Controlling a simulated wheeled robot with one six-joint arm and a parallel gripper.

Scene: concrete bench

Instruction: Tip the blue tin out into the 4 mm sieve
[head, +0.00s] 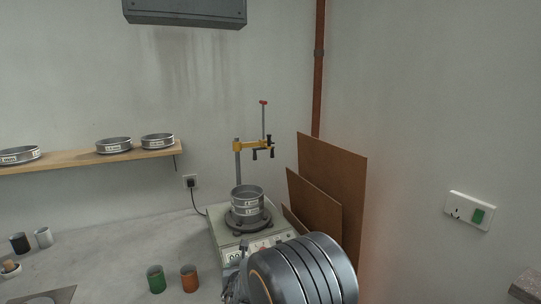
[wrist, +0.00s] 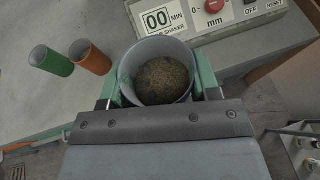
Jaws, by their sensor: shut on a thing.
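My gripper (wrist: 159,84) is shut on a grey-blue tin (wrist: 152,49), one finger on each side of it. The tin's open mouth faces the wrist camera, and brown grains (wrist: 163,80) show inside. In the head view the tin is hidden or too small to make out at the front of the bench. A stack of steel sieves (head: 248,203) stands on the shaker in the head view. The labels on the stack are too small to read, so I cannot tell which is 4 mm. The wrist view does not show the stack.
The shaker (head: 224,244) has a post with a yellow clamp (head: 252,146) above the stack. A green tin (head: 156,279) and an orange tin (head: 190,278) stand left of it. Brown boards (head: 335,190) lean at the right. More sieves (head: 114,145) sit on a shelf.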

